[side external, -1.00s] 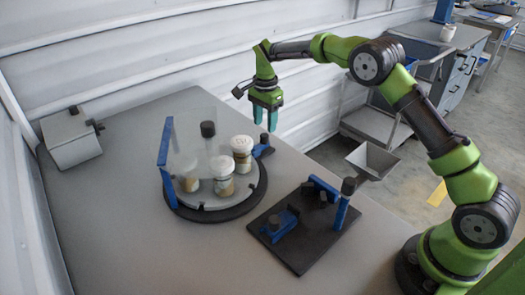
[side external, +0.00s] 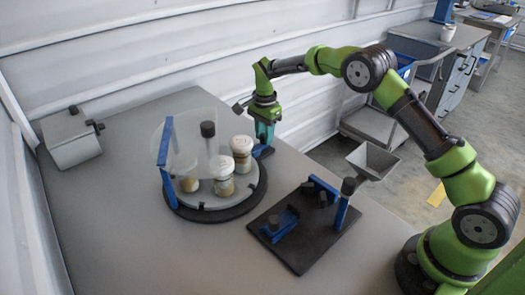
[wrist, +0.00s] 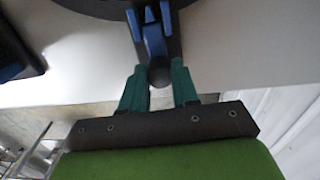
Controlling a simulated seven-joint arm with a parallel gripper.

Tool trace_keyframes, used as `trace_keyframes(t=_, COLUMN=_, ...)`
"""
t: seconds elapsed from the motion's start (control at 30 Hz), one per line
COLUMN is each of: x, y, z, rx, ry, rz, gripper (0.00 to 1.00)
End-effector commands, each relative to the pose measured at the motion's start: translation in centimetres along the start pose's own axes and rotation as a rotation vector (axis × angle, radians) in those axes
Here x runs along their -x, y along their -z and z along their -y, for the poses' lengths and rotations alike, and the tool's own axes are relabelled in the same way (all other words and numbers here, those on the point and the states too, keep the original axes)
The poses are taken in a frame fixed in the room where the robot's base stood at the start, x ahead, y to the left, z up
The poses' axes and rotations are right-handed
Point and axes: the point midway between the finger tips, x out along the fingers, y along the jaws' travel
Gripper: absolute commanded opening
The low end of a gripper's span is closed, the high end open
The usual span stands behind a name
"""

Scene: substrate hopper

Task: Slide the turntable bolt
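The turntable (side external: 250,197) is a grey disc on a black base, with a clear guard and a blue upright on its left. The turntable bolt (side external: 261,151) is a blue piece with a dark knob at the disc's far right edge; it also shows at the top of the wrist view (wrist: 153,38). My gripper (side external: 265,142) points down at the bolt and partly hides its knob. In the wrist view, my gripper's green fingers (wrist: 159,68) are apart, one on each side of the dark knob (wrist: 160,74). Narrow gaps seem to show; contact is not clear.
Jars with white lids (side external: 241,149) stand on the turntable around a post with a dark knob (side external: 208,130). A black board (side external: 296,255) with blue fittings and a grey hopper (side external: 373,158) are at the right. A grey box (side external: 70,140) sits far left. The table front is clear.

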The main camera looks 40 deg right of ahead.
Motion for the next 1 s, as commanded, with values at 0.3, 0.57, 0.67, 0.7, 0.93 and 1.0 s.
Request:
trace_keyframes(t=0.3, x=0.0, y=-0.1, z=0.0, rx=0.0, ry=0.0, rz=0.0, gripper=0.12)
trace_keyframes(t=0.57, x=0.0, y=-1.7, z=0.0, rx=0.003, ry=-0.001, rz=0.001, gripper=0.12)
trace_keyframes(t=0.67, x=0.0, y=-2.3, z=0.0, rx=0.001, ry=-0.001, rz=0.001, gripper=0.12)
trace_keyframes(t=0.7, x=0.0, y=-2.4, z=0.0, rx=0.0, ry=-0.001, rz=0.001, gripper=0.12)
trace_keyframes(t=0.93, x=0.0, y=-2.5, z=0.0, rx=0.0, ry=-0.001, rz=0.003, gripper=0.33)
trace_keyframes(t=1.0, x=0.0, y=-2.6, z=0.0, rx=0.001, ry=-0.001, rz=0.003, gripper=0.43)
